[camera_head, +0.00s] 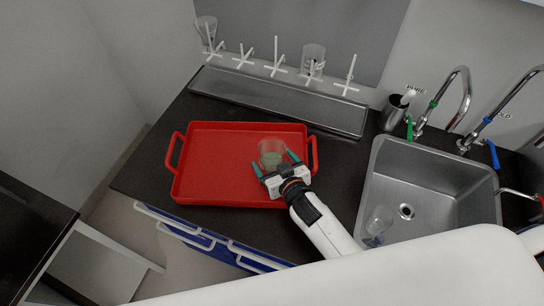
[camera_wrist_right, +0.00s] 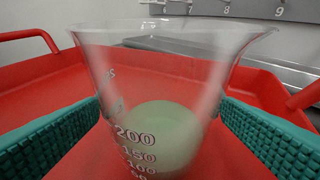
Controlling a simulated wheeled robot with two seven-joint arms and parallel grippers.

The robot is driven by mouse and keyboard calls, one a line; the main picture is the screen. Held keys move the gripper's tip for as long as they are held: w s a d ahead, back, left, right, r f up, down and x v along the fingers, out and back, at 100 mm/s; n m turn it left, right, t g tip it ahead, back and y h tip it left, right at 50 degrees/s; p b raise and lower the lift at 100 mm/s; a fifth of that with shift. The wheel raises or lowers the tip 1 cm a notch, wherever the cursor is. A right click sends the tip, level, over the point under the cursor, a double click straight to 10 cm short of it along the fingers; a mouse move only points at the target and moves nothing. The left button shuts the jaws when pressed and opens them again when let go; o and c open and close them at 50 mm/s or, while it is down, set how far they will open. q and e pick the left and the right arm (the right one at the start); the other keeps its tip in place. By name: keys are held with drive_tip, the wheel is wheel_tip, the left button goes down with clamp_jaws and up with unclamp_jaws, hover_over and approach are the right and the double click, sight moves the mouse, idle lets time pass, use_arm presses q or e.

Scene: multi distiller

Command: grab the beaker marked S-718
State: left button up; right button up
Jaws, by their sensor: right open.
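A clear glass beaker (camera_head: 271,150) with pale green liquid stands in the red tray (camera_head: 215,188), near its right end. In the right wrist view the beaker (camera_wrist_right: 165,125) fills the middle, with white marks of 200, 150 and 100. A partial letter mark shows on its left side, but I cannot read S-718. My right gripper (camera_head: 275,164) is open, with its green fingers on either side of the beaker. In the wrist view there seem to be small gaps between the finger pads and the glass. My left gripper is not in view.
Other beakers hang on the drying rack (camera_head: 275,68) at the back, and a clear beaker (camera_head: 379,221) lies in the sink (camera_head: 432,200) at right. A metal cup (camera_head: 393,112) stands near the taps. The tray's left part is clear.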

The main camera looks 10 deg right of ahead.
drive_tip(key=shift+x, duration=1.1)
drive_tip(key=shift+s, duration=0.1)
drive_tip(key=shift+c, duration=0.2)
drive_tip(key=c, duration=1.1)
drive_tip(key=shift+c, duration=0.3)
drive_tip(key=shift+r, duration=0.1)
